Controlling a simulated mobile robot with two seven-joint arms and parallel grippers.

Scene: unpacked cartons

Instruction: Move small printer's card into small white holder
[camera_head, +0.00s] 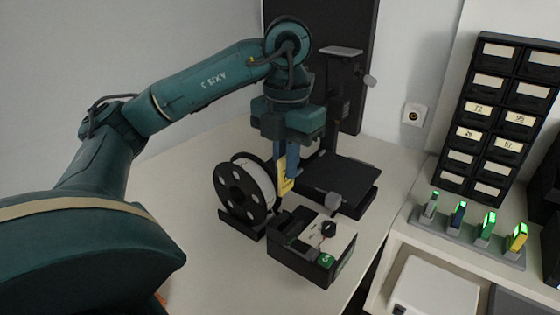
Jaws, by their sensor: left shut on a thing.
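My left gripper (287,160) points down above the table and is shut on a small yellow card (284,180). The card hangs upright between the spool and the printer, in front of the black bed (335,178). The printer (345,95) is dark, with a tall frame and a flat bed. I cannot tell whether this is the small white holder. My right gripper is not in view.
A white filament spool (248,187) on a black stand is beside the card. A black box (312,247) with a green label sits in front. A black drawer cabinet (499,120) stands behind the holder. The left part of the table is clear.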

